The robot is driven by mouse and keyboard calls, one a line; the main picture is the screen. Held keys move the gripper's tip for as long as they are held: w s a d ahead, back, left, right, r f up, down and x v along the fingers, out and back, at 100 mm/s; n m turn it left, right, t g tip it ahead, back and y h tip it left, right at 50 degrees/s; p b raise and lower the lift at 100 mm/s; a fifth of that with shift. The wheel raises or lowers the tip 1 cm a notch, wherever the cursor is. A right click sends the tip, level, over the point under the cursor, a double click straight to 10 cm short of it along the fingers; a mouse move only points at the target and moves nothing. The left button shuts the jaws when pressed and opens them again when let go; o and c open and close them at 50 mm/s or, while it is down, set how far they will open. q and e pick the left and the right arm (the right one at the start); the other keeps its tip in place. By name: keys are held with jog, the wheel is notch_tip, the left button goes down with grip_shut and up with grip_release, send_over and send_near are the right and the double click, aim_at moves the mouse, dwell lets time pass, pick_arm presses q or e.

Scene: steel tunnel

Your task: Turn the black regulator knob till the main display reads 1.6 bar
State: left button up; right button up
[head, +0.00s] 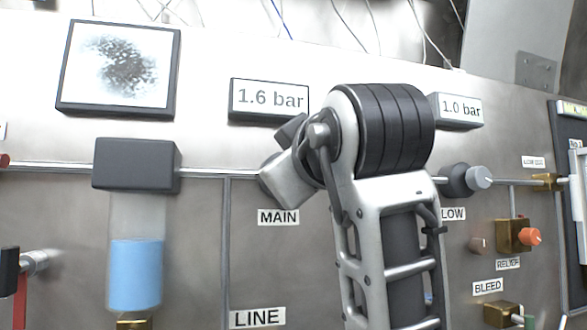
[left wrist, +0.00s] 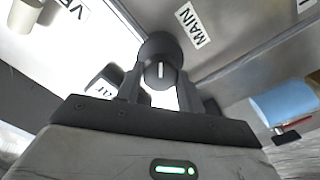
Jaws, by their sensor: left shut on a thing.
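The main display (head: 270,99) reads 1.6 bar above the MAIN label (head: 278,217) in the head view. My left arm stands in front of the panel, and its wrist hides most of the main regulator and my left gripper there. In the left wrist view the black regulator knob (left wrist: 159,74), with a white mark, sits between the fingertips of my left gripper (left wrist: 160,88). The gripper is shut on the knob. The MAIN label (left wrist: 190,24) shows beside it. My right gripper is in neither view.
A second display (head: 460,109) reads 1.0 bar, with a grey-knobbed LOW regulator (head: 479,177) below it. An orange RELIEF knob (head: 530,237) and a brass BLEED valve (head: 500,313) are at right. A blue-filled cylinder (head: 136,272) stands left of the regulator.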

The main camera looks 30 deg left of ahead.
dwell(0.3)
pick_arm(q)
jog(key=o, duration=1)
